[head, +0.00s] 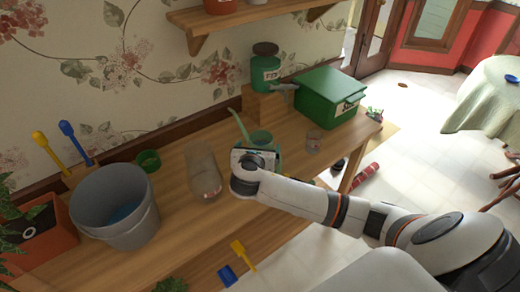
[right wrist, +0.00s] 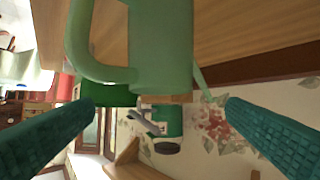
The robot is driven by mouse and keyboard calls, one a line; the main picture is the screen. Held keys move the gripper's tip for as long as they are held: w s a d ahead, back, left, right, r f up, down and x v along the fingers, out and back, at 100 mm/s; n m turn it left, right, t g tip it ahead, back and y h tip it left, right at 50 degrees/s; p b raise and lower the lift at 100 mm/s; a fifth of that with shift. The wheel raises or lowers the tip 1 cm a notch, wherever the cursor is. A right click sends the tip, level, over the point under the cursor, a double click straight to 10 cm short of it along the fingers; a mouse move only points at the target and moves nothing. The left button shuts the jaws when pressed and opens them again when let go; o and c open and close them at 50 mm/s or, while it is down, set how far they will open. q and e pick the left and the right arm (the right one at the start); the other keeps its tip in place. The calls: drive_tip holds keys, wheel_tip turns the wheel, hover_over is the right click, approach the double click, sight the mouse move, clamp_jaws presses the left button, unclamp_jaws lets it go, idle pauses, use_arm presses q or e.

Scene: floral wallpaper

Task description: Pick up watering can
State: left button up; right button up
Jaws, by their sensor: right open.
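The green watering can (head: 261,138) stands on the wooden bench, its thin spout pointing up and left. My right gripper (head: 257,157) is at the near side of the can and hides its lower part. In the right wrist view the can's pale green body (right wrist: 162,45) and looped handle (right wrist: 82,45) fill the top middle. There the two dark teal fingers of my right gripper (right wrist: 160,106) are spread wide apart, with nothing clamped between them. The can lies across the gap between the fingers, nearer the left one. My left gripper is not in view.
A glass bottle (head: 203,172) and a grey bucket (head: 117,208) are to the left. A wall shelf (head: 240,17) hangs above.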

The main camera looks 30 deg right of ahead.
sight(262, 134)
drive_tip(key=p+x, duration=0.1)
drive_tip(key=x, duration=0.5)
drive_tip(key=shift+w+d+f, duration=0.1)
drive_tip(key=shift+w+f, duration=0.1)
drive_tip(key=shift+w, duration=0.05)
drive_tip(key=shift+s, duration=0.1)
drive_tip(key=c, duration=1.7)
drive_tip(key=shift+r, duration=0.1)
drive_tip(key=shift+c, duration=1)
drive_tip(key=shift+r, duration=0.1)
